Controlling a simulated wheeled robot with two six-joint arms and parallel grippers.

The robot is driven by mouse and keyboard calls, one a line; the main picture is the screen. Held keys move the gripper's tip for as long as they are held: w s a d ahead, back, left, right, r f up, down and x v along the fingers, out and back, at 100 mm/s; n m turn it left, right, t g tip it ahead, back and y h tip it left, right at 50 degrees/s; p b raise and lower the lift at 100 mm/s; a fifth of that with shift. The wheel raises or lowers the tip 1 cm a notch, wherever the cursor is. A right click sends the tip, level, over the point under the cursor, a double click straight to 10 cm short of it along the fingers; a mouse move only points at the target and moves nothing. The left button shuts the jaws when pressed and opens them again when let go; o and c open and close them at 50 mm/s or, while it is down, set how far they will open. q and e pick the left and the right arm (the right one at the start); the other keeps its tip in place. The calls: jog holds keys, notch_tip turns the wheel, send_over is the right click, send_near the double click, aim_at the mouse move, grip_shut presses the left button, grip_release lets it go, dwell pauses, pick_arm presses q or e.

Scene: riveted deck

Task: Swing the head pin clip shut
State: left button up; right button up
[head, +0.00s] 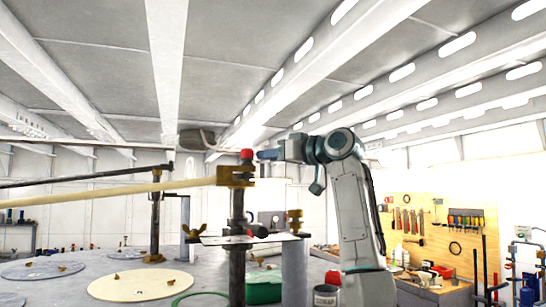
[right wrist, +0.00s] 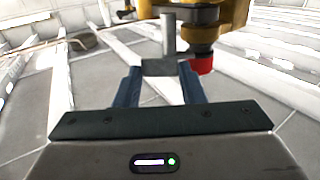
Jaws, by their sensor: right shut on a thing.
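A brass head fitting (head: 235,176) sits at the top of a dark upright post, at the end of a long pale boom; it also shows at the top of the right wrist view (right wrist: 232,14). A red knob (head: 247,154) stands on it and shows in the right wrist view (right wrist: 202,65). My right gripper (head: 265,155) reaches in from the right beside the red knob. In the right wrist view, its blue fingers (right wrist: 160,78) are shut on a small grey metal piece, which seems to be the clip (right wrist: 158,67), beside an upright grey pin (right wrist: 168,36). My left gripper is not visible.
A flat plate (head: 250,239) with brass wing nuts lies below the fitting. A dark boom (head: 85,178) runs behind the pale boom (head: 110,193). A grey rounded body (head: 197,138) hangs left of the knob. A pegboard of tools (head: 440,228) stands far right.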

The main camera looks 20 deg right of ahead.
jog(key=shift+s+r+h, duration=0.15)
jog(key=shift+r+h, duration=0.05)
jog(key=shift+h, duration=0.1)
dwell(1.4)
jog(key=o, duration=0.7)
jog(key=shift+f, duration=0.1)
jog(key=b+v, duration=0.6)
jog(key=v, duration=0.4)
jog(key=shift+s+d+f+b, duration=0.2)
jog(key=shift+s+b, duration=0.15)
jog(key=shift+b, duration=0.05)
